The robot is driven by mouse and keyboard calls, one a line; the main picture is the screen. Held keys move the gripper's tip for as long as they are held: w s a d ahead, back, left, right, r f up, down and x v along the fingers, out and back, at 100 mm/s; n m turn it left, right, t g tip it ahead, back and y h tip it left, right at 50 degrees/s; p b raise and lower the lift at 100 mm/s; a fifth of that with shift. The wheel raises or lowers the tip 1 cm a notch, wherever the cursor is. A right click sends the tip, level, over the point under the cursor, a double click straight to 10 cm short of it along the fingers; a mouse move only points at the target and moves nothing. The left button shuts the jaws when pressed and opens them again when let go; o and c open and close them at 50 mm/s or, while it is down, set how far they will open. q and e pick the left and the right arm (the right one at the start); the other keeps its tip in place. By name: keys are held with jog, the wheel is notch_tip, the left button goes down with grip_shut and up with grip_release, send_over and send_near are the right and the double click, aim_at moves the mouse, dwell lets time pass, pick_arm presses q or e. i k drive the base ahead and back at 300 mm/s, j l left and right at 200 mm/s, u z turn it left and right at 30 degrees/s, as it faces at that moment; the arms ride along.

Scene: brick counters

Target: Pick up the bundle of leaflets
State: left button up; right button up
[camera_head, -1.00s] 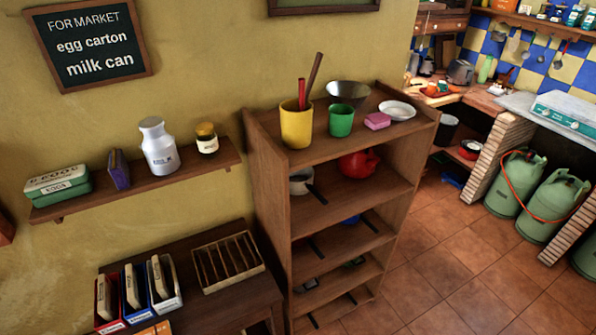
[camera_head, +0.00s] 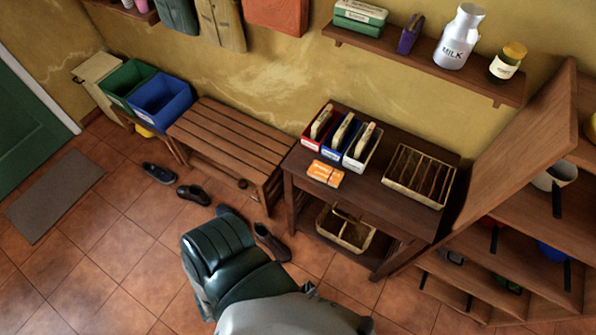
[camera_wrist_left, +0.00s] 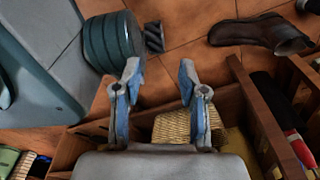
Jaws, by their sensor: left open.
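No bundle can be surely told as leaflets. A small orange packet (camera_head: 325,173) lies on the dark wooden table (camera_head: 365,207), in front of three box holders. The red holder (camera_head: 309,141), blue holder (camera_head: 332,156) and white holder (camera_head: 352,163) each have a flat tan bundle standing in them. In the left wrist view my left gripper (camera_wrist_left: 160,75) is open, with nothing between its blue-sided fingers. Floor tiles show beyond its tips. I cannot make out its fingers in the head view. My right gripper is not in view.
A slotted wooden rack (camera_head: 419,177) stands on the table's right part. A divided basket (camera_head: 345,228) sits on its lower shelf. A slatted bench (camera_head: 233,143) is to the left, a tall shelf unit (camera_head: 515,165) to the right. Shoes (camera_head: 272,241) lie on the floor.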

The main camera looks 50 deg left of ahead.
aim_at(322, 173)
jog(key=u, duration=1.35)
